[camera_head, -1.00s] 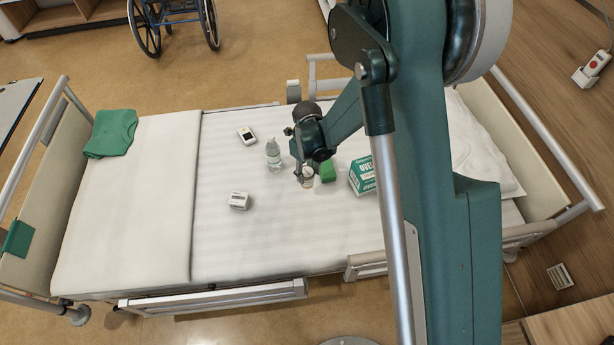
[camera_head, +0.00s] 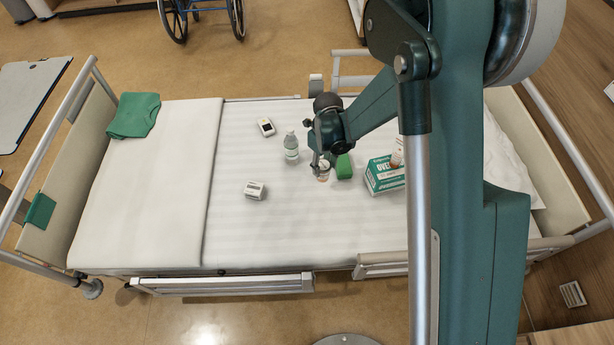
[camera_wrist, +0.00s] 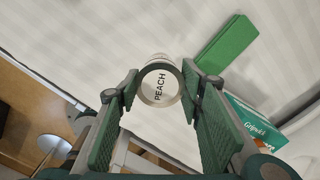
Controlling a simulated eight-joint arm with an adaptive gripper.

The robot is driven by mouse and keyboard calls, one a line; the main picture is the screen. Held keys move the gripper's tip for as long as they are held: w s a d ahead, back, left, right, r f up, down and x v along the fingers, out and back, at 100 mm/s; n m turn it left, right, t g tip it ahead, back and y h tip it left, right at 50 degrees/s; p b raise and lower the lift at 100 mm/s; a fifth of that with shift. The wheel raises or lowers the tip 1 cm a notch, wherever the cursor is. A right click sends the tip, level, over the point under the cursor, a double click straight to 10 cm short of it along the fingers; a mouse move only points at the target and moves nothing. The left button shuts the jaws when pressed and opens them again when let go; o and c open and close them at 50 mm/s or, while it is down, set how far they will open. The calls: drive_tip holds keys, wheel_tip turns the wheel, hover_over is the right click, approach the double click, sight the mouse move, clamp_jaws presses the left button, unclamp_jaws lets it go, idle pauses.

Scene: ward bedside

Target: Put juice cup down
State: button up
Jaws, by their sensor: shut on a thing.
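The juice cup (camera_wrist: 158,86) has a round pale lid marked PEACH. In the wrist view it sits between the fingertips of my gripper (camera_wrist: 158,89), which is shut on it. In the head view the small cup (camera_head: 323,174) shows under my gripper (camera_head: 320,166), low over or on the white bed sheet (camera_head: 290,225). I cannot tell whether its base touches the sheet. The cup looks about upright. My gripper hides part of its upper side in the head view.
A green block (camera_head: 344,166) lies close right of the cup, with a glove box (camera_head: 382,178) beyond it. A clear bottle (camera_head: 291,148) stands to the left. A white box (camera_head: 255,190) and a handheld device (camera_head: 266,127) lie farther left. The sheet in front is clear.

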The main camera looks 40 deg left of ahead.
drive_tip(key=s+a+n, duration=0.9)
drive_tip(key=n, duration=0.2)
drive_tip(key=shift+s+a+r+n, duration=0.2)
drive_tip(key=shift+s+a+n, duration=0.1)
drive_tip(key=shift+s+a, duration=0.1)
drive_tip(key=shift+f, duration=0.1)
wheel_tip(320, 180, down, 6)
drive_tip(key=b, duration=0.1)
idle(0.3)
drive_tip(key=shift+f, duration=0.1)
drive_tip(key=shift+f+b, duration=0.55)
drive_tip(key=shift+f, duration=1.3)
drive_tip(key=shift+f, duration=0.15)
drive_tip(key=o, duration=0.9)
drive_tip(key=shift+o, duration=0.2)
